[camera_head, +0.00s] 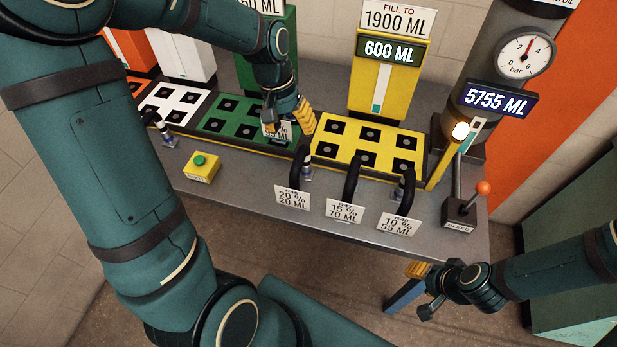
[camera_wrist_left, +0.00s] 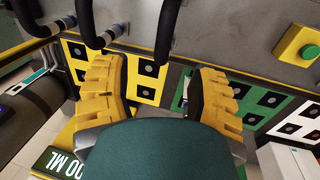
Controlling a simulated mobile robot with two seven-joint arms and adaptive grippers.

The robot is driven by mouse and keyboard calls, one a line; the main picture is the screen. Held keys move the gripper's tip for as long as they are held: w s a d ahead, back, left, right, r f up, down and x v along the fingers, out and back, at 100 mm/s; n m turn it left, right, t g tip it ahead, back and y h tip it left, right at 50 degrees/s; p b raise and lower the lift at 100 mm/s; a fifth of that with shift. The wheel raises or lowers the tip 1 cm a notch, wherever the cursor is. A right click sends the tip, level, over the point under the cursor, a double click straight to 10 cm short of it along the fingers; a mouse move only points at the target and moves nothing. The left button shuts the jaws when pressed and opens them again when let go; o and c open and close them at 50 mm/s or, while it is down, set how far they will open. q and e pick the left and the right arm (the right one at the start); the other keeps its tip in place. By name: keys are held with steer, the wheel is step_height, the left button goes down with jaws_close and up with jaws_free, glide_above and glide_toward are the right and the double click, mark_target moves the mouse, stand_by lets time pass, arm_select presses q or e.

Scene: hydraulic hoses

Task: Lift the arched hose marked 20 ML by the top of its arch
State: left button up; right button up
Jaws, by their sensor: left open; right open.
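My right gripper (camera_head: 412,287) is open and empty, low in front of the table.
Two more arched hoses, marked 70 ML (camera_head: 352,176) and 55 ML (camera_head: 408,188), stand to the right. A green button box (camera_head: 201,167) and a lever (camera_head: 460,200) stand near the front edge.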

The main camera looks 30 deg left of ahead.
mark_target(300, 158)
arm_select(q)
steer(key=f, duration=0.3)
steer(key=d+f, duration=0.1)
steer(key=f, duration=0.4)
steer(key=shift+w+d+f, duration=0.1)
steer(key=shift+d+f, duration=0.1)
steer(key=shift+f, duration=0.1)
steer(key=f, duration=0.5)
steer(key=shift+w+d, duration=0.2)
steer(key=shift+w, duration=0.05)
jaws_close()
